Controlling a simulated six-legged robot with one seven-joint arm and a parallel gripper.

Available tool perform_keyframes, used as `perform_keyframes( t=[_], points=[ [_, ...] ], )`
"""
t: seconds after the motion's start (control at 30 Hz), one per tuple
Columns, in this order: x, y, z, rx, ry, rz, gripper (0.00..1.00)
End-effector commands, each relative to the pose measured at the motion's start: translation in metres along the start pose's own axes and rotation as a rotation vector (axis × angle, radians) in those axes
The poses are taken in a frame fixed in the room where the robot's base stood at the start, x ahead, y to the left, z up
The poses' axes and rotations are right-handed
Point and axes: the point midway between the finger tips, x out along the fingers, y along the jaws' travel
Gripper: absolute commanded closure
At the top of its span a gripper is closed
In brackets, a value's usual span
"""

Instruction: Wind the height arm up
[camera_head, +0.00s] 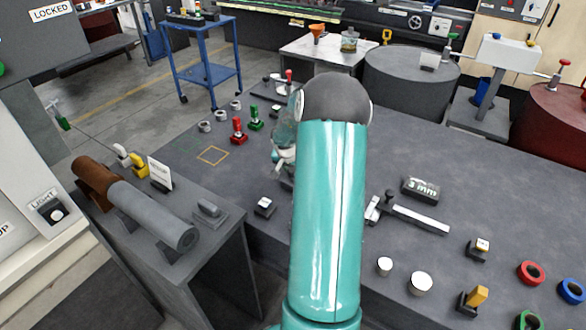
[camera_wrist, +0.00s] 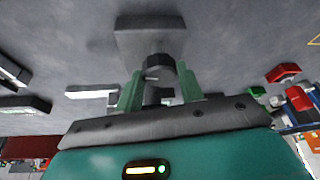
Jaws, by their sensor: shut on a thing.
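My gripper (camera_wrist: 158,92) has its two green fingers on either side of a dark grey round knob (camera_wrist: 160,68) in the wrist view. The knob joins a grey block (camera_wrist: 150,38) just beyond the fingers. In the head view my teal arm covers much of the bench's middle and hides the knob. Part of the wrist (camera_head: 284,150) shows left of the arm. I cannot tell which part is the height arm; its height cannot be read.
On the grey bench, a block marked "3 mm" (camera_head: 420,189) and a pale bar (camera_head: 420,218) lie right of my arm. Red (camera_head: 238,132) and green (camera_head: 256,120) pieces stand left. A grey cylinder (camera_head: 155,215) lies on a side stand. The bench's right middle has free room.

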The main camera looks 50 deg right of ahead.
Motion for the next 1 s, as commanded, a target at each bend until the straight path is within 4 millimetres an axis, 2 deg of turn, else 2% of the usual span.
perform_keyframes(
  t=[0.27,1.0],
  points=[
    [-0.0002,-0.0021,-0.0002,0.15,0.0,0.063,0.85],
    [0.0017,-0.0063,-0.0015,0.792,-0.002,0.329,0.85]
  ],
)
